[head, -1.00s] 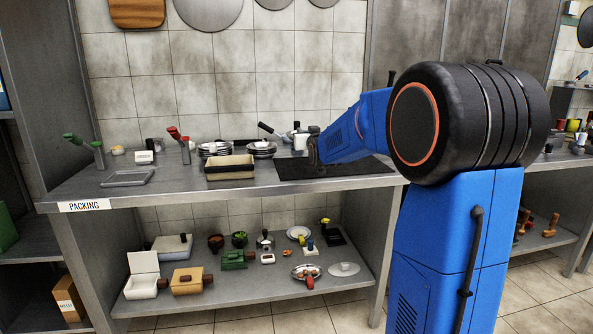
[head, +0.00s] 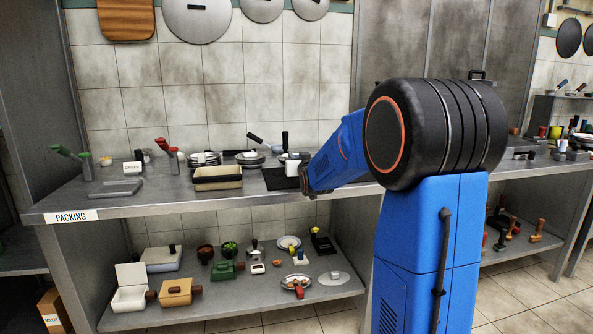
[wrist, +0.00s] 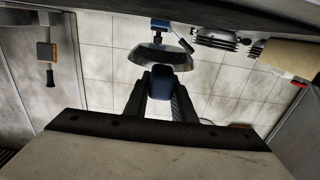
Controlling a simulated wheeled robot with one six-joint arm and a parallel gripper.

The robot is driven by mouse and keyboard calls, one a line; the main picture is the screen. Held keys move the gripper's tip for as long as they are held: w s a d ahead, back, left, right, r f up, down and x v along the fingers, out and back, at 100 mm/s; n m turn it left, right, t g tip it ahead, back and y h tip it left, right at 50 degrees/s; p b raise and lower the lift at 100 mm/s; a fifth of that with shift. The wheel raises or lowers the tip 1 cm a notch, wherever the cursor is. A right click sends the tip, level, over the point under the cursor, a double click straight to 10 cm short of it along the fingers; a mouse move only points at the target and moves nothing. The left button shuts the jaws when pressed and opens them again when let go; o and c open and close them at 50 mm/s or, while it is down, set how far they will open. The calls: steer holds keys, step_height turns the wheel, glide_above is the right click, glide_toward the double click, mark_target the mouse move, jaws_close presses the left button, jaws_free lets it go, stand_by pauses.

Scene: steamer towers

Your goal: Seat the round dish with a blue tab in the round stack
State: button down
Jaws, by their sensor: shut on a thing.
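In the wrist view, which looks upside down, my gripper (wrist: 161,82) is shut on the blue tab (wrist: 162,74) of a grey round dish (wrist: 150,56). The dish is seen edge-on beyond the fingertips, with counter and wall tiles behind. In the head view my gripper (head: 306,182) is by the counter's front part, right of the black mat; the dish is hidden there. Two round stacks of pale dishes stand at the back, a left one (head: 205,158) and a right one (head: 250,158). I cannot tell which is the task's stack. The gripper is apart from both.
A tan rectangular tray stack (head: 218,180) stands in front of the round stacks. A white cup (head: 292,168) stands by the black mat (head: 278,180). A grey tray (head: 117,188) and red- and green-handled holders are left. The counter (head: 160,196) is clear along its front.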

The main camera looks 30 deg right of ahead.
steer(key=shift+f, duration=2.25)
steer(key=shift+f, duration=0.1)
steer(key=c, duration=1.5)
jaws_free()
steer(key=shift+s+f, duration=0.1)
steer(key=v, duration=1.7)
steer(key=s+a+f+n+g+y, duration=0.1)
steer(key=s+a+f+g, duration=0.3)
steer(key=s, duration=0.7)
steer(key=s+a+f+n+g+y, duration=0.1)
steer(key=s+a+f+g+y, duration=0.1)
steer(key=s+a+f+g, duration=0.2)
steer(key=s+a+f+n+g+y, duration=0.1)
steer(key=s+a+f+g, duration=0.3)
steer(key=s+a, duration=0.5)
steer(key=shift+s+a+f+g+y, duration=0.15)
steer(key=shift+s+f, duration=0.1)
steer(key=shift+s, duration=1.65)
steer(key=shift+s+d+f+g+y, duration=0.1)
steer(key=shift+s+f+y, duration=0.15)
steer(key=shift+s, duration=1.65)
steer(key=shift+s+a+f+g+y, duration=0.1)
steer(key=shift+s+f, duration=0.15)
steer(key=shift+s, duration=1.65)
